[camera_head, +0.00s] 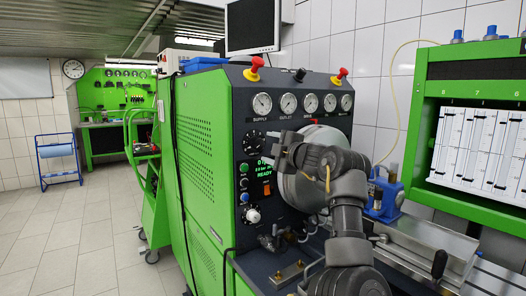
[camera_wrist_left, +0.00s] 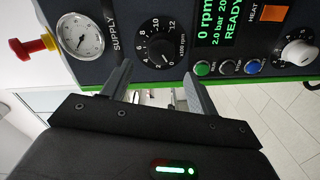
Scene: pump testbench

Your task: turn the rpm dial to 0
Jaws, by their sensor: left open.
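The rpm dial (camera_wrist_left: 155,42) is a round black knob on the dark panel, with white numbers around it. It also shows at the panel's left in the head view (camera_head: 252,142), partly beside my gripper. A pale mark on the knob seems to point to the lower right in the wrist view; its exact setting is hard to read. The display (camera_wrist_left: 217,20) reads 0 rpm and READY. My left gripper (camera_wrist_left: 158,80) is open and empty, its fingertips just below the dial in the wrist view. It also shows in the head view (camera_head: 272,151). My right gripper is not in view.
A supply gauge (camera_wrist_left: 80,34) and a red knob (camera_wrist_left: 30,48) sit beside the dial. Coloured buttons (camera_wrist_left: 227,67), an orange heat switch (camera_wrist_left: 268,13) and a white knob (camera_wrist_left: 299,53) are close by. A blue device (camera_head: 383,197) stands right of my arm. Open floor (camera_head: 85,235) is at left.

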